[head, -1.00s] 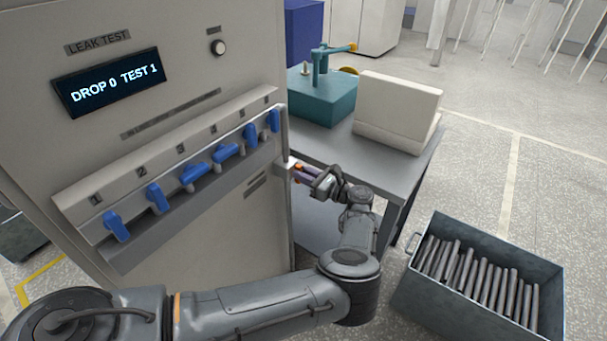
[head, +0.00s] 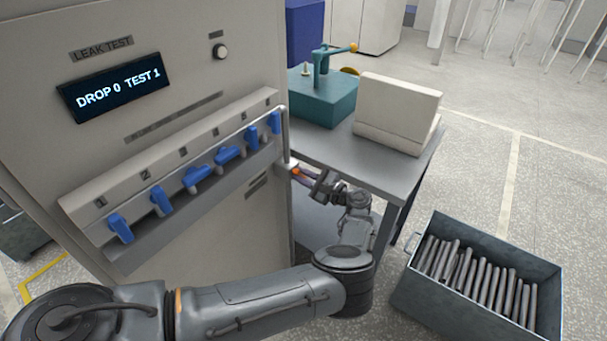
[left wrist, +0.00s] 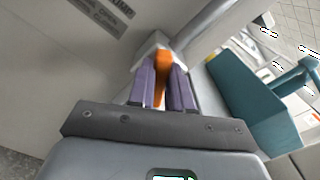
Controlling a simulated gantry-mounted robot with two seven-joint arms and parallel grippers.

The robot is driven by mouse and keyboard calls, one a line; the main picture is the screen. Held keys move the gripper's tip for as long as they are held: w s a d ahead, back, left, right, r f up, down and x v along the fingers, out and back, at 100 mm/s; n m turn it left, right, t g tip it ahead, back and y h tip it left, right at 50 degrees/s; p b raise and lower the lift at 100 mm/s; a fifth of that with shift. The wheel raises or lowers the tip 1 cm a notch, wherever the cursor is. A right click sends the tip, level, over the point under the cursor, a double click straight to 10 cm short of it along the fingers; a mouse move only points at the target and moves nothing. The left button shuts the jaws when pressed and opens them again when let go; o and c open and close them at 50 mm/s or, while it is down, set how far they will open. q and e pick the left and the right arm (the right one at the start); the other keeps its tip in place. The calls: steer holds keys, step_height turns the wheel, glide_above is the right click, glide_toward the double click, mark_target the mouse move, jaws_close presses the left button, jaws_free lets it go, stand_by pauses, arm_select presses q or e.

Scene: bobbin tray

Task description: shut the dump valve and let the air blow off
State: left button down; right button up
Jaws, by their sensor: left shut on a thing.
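The dump valve's orange lever (left wrist: 162,66) stands on a pale fitting (left wrist: 150,45) beside the cabinet in the left wrist view. In the head view the lever (head: 296,171) is a small orange spot at the cabinet's right edge, by the pipe. My left gripper (left wrist: 162,88) has its purple fingers on both sides of the lever and is shut on it. It also shows in the head view (head: 303,177), mostly end-on and small. The display (head: 117,86) on the cabinet reads DROP 0 TEST 1. My right gripper is out of view.
Several blue-handled valves (head: 197,177) line the cabinet front. A grey table (head: 385,172) right of the cabinet holds a teal fixture (head: 325,100) and a cream block (head: 397,110). A metal bin (head: 480,295) of rods stands on the floor at lower right.

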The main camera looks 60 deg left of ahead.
arm_select(q)
steer(key=shift+s+f+n+p, duration=0.15)
steer(key=shift+n+p, duration=0.3)
steer(key=shift+n, duration=1.4)
steer(key=shift+f+n+p, duration=0.2)
steer(key=shift+n+p, duration=0.2)
steer(key=shift+n, duration=1.5)
steer(key=shift+s+f+n+p, duration=0.15)
steer(key=shift+n+p, duration=0.3)
steer(key=shift+n, duration=1.4)
steer(key=shift+d, duration=0.1)
steer(key=c, duration=1)
jaws_free()
steer(key=shift+c, duration=0.2)
steer(key=shift+w, duration=0.1)
